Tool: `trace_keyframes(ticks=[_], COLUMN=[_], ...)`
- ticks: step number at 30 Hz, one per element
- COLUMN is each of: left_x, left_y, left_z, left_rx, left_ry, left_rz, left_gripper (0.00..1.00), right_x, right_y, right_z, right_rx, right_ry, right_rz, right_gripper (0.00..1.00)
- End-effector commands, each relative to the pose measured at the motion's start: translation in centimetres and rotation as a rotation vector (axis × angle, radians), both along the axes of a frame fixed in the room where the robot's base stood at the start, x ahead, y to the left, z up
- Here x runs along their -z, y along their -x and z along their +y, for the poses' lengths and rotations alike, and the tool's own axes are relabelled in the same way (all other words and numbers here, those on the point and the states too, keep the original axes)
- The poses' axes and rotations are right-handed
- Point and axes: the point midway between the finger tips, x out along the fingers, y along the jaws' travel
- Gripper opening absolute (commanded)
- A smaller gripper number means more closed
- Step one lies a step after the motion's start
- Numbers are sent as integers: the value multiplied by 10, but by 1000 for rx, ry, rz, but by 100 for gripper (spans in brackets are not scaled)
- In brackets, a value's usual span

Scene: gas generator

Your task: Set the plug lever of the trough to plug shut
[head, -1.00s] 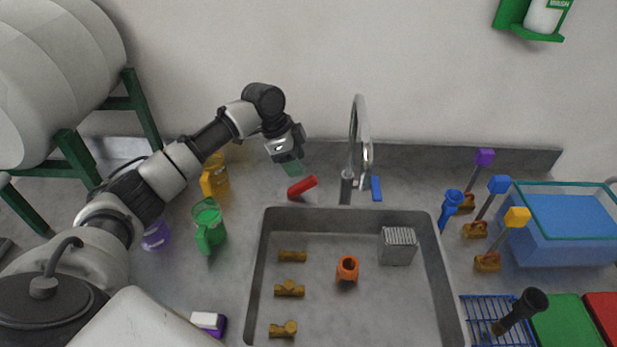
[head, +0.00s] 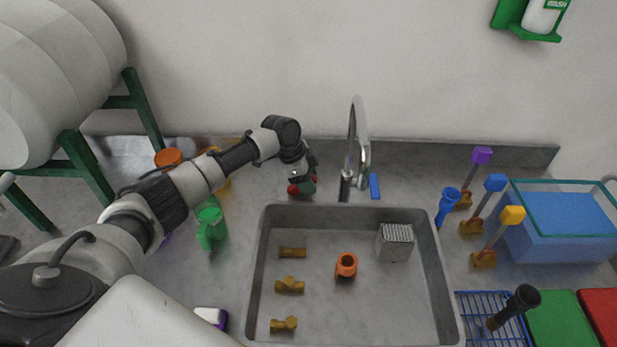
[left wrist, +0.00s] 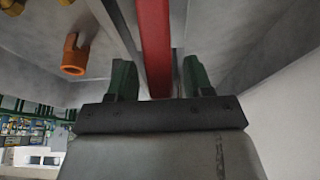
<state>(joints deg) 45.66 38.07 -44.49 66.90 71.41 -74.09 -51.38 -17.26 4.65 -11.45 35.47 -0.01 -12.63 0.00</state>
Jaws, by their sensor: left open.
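The trough (head: 360,210) is a grey sunken basin in the worktop. A red lever (head: 293,189) sits behind its back left corner and is mostly hidden by my left gripper (head: 302,185). I take the red lever to be the plug lever. In the left wrist view the red lever (left wrist: 155,45) runs between the two green fingers of my left gripper (left wrist: 157,80). The fingers are open, with a gap on each side of the lever. My right gripper is out of view.
A steel tap (head: 360,150) and a blue lever (head: 375,186) stand just right of the gripper. The trough holds brass fittings (head: 290,285), an orange fitting (head: 346,265) and a grey block (head: 395,242). A green jug (head: 211,228) stands left of the trough.

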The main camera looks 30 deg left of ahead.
Motion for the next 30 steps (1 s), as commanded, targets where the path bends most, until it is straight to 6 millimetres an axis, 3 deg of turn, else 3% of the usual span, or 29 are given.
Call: trace_keyframes(ticks=[6,16,30], left_x=[1,0,-1], left_y=[0,0,1], left_z=[0,0,0], left_rx=[0,0,0], left_ry=[0,0,57], left_rz=[0,0,-27], left_gripper=[51,0,0], right_x=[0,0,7], right_y=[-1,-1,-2], right_z=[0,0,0], right_rx=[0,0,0], right_ry=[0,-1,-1], right_rz=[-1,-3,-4], right_gripper=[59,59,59])
